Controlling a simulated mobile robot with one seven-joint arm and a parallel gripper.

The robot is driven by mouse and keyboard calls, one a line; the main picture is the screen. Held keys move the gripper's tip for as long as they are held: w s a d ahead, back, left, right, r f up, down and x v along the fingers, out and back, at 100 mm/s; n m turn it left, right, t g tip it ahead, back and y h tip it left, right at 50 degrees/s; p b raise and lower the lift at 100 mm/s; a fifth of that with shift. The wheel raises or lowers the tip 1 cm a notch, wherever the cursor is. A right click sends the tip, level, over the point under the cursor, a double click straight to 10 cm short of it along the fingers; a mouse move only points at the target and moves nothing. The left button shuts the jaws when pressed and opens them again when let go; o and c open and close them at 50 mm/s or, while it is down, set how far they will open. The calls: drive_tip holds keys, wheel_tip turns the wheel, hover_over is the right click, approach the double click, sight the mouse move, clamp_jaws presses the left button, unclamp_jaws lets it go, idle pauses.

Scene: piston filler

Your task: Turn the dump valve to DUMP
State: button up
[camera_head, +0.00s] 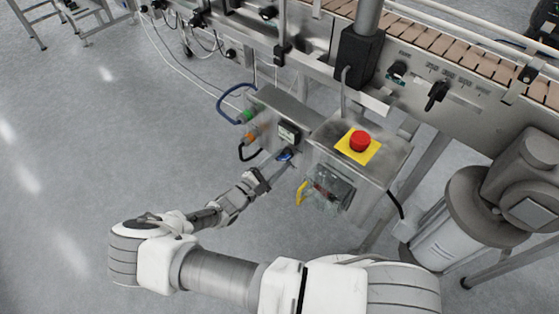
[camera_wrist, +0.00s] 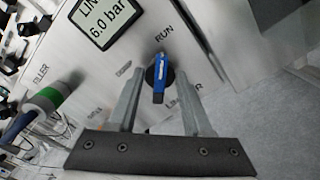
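The dump valve has a blue handle (camera_wrist: 160,78) on a round dark base on a metal panel. In the wrist view its upper end lies towards the RUN label (camera_wrist: 164,33); a smaller label to its left is too blurred to read. My gripper (camera_wrist: 160,88) is open, with one finger on each side of the handle and a visible gap to each. In the head view the blue handle (camera_head: 284,155) shows on the lower edge of the small control box, with my gripper (camera_head: 275,167) right at it.
A pressure display (camera_wrist: 105,18) reading 6.0 bar sits above left of the valve. A green-ringed fitting (camera_head: 247,115) and an orange one (camera_head: 250,137) with hoses are to its left. A box with a red emergency button (camera_head: 360,141) stands close to the right.

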clamp_jaws()
drive_tip(key=shift+n, duration=0.3)
drive_tip(key=n+p, duration=0.1)
drive_tip(key=n, duration=0.1)
drive_tip(key=shift+r+n, duration=0.1)
drive_tip(key=shift+n, duration=0.2)
drive_tip(key=n+p, duration=0.1)
drive_tip(key=n, duration=0.4)
drive_tip(key=shift+a, duration=0.1)
drive_tip(key=n, duration=0.5)
drive_tip(key=shift+w, duration=0.1)
drive_tip(key=n, duration=0.4)
drive_tip(key=shift+a+n, duration=0.1)
drive_tip(key=shift+n, duration=0.3)
